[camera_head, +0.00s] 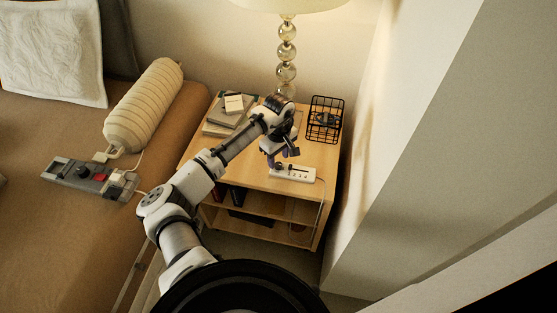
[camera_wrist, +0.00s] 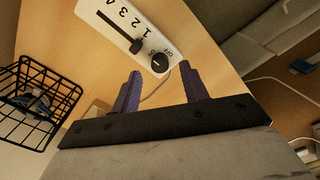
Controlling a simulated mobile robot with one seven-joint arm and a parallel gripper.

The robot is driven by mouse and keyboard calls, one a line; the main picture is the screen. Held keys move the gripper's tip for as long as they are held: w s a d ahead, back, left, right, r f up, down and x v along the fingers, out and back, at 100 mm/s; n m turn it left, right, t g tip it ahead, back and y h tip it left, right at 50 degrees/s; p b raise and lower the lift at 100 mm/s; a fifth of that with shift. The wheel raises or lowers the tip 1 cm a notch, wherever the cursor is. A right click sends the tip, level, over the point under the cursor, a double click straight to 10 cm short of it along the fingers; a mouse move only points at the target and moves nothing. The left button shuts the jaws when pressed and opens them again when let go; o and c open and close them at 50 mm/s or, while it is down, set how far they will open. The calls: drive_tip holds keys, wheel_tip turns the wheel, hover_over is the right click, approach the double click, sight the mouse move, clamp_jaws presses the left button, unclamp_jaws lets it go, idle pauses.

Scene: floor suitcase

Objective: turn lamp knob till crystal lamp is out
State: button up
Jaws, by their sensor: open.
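The crystal lamp (camera_head: 286,53) has a stem of stacked glass balls and stands at the back of the bedside table; its cream shade (camera_head: 290,4) is glowing. A white control box (camera_head: 293,174) lies on the tabletop; in the wrist view (camera_wrist: 113,14) it shows numbers, a dark slider and an OFF mark. A black round knob (camera_wrist: 160,63) sits at the box's end beside the OFF mark. My gripper (camera_head: 281,160) is just above the box. In the wrist view, its two purple fingers (camera_wrist: 160,70) are apart, with the knob in line with the gap; contact cannot be told.
A black wire basket (camera_head: 324,119) stands at the table's back right. Books (camera_head: 228,112) lie at the back left. A wall closes off the right side.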

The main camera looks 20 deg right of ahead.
sight(278, 166)
drive_tip(key=shift+f, duration=1.45)
drive_tip(key=shift+c, duration=0.2)
clamp_jaws()
